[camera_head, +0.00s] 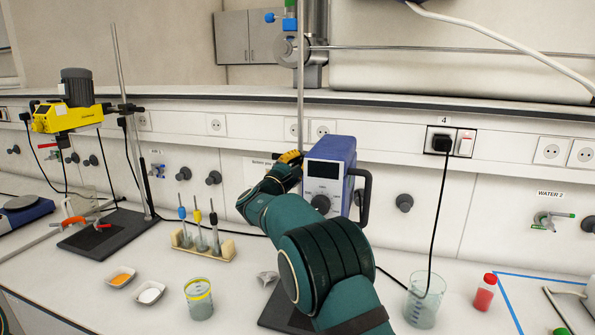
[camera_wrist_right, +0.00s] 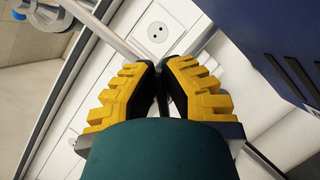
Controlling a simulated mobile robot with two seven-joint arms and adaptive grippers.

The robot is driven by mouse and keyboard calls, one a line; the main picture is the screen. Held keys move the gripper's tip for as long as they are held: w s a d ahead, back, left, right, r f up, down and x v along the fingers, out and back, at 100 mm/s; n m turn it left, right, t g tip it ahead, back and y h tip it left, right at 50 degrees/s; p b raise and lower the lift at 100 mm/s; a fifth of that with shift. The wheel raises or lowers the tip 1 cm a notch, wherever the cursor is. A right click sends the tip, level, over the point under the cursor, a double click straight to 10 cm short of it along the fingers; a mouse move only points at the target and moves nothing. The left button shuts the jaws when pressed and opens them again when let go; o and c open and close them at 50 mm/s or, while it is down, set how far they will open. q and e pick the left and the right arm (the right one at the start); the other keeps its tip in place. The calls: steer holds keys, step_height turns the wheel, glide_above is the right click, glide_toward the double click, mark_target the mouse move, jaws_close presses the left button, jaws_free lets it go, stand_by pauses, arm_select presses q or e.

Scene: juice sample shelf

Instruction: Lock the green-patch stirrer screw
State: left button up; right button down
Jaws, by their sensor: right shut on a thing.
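The blue stirrer (camera_head: 325,172) with a display and a black knob is mounted by the upright metal rod (camera_head: 300,95), above the bench. My right gripper (camera_head: 290,158) is at the stirrer's left side, close to the rod. In the wrist view its yellow fingers (camera_wrist_right: 162,66) are closed together on a small dark part (camera_wrist_right: 162,104), which appears to be the stirrer screw. The fingers hide most of it, and no green patch shows on it. The stirrer's blue side (camera_wrist_right: 262,45) fills the right of the wrist view. My left gripper is out of view.
A yellow stirrer (camera_head: 68,117) hangs on another stand at left. A wooden rack (camera_head: 217,249) with several vials, two small dishes, a yellow-ringed beaker (camera_head: 199,302), a glass beaker (camera_head: 423,300) and a red bottle (camera_head: 486,292) stand on the bench. A black cable hangs at right.

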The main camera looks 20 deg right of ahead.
steer(key=m+g+b, duration=0.1)
steer(key=m, duration=0.1)
steer(key=f+m+g+b, duration=0.1)
steer(key=m, duration=0.2)
steer(key=shift+f, duration=0.15)
steer(key=m+g+b, duration=0.1)
steer(key=m, duration=0.2)
steer(key=shift+m+g+y, duration=0.3)
steer(key=shift+m+y, duration=0.1)
steer(key=shift+m, duration=0.9)
steer(key=c, duration=1.2)
jaws_free()
steer(key=shift+o, duration=1.4)
steer(key=shift+w+a, duration=0.1)
steer(key=shift+d, duration=0.2)
